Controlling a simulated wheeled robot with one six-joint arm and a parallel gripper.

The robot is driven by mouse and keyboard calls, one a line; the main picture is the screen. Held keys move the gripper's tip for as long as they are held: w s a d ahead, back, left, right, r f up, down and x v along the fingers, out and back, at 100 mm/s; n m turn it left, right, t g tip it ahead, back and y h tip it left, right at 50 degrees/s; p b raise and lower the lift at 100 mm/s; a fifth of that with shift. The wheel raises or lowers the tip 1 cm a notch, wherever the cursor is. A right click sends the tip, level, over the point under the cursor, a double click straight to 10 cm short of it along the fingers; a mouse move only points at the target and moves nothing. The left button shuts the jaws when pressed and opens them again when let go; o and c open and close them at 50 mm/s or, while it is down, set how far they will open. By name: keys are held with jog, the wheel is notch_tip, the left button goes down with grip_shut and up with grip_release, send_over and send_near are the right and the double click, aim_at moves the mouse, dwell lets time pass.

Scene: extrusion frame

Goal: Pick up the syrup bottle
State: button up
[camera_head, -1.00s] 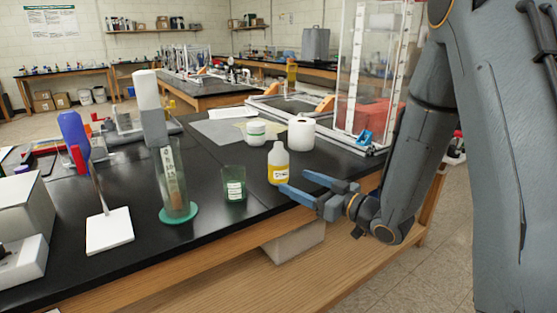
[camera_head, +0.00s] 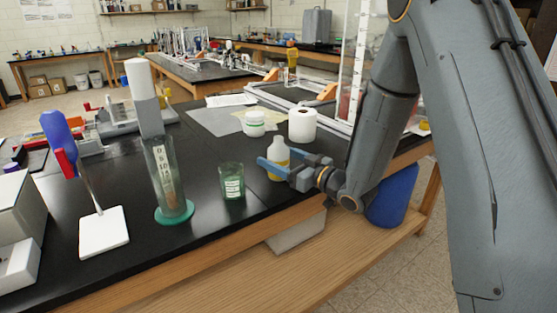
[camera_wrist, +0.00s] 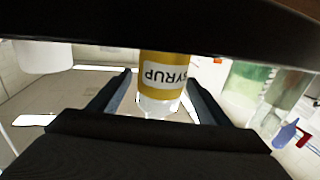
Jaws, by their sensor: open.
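The syrup bottle (camera_head: 279,158) stands upright on the black bench top near its front edge. It is small, with yellow syrup and a pale neck. My gripper (camera_head: 278,161) is open at the bottle, with its blue fingers reaching across and partly hiding it. In the wrist view, the bottle (camera_wrist: 163,76) appears upside down with its label reading SYRUP. It stands between the two open fingers of my gripper (camera_wrist: 160,98). I cannot tell whether either finger touches it.
A green beaker (camera_head: 231,181) stands left of the bottle, and a tall glass cylinder (camera_head: 168,180) is farther left. A white jar (camera_head: 254,124) and a white roll (camera_head: 302,125) stand behind. A blue container (camera_head: 392,198) is on the lower shelf.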

aim_at(278, 137)
jog(key=shift+w+a, duration=0.1)
jog(key=c, duration=1.3)
jog(key=shift+o, duration=0.2)
jog(key=shift+r, duration=0.1)
notch_tip(278, 137, up, 10)
jog(key=shift+f+b, duration=0.1)
jog(key=shift+b, duration=0.4)
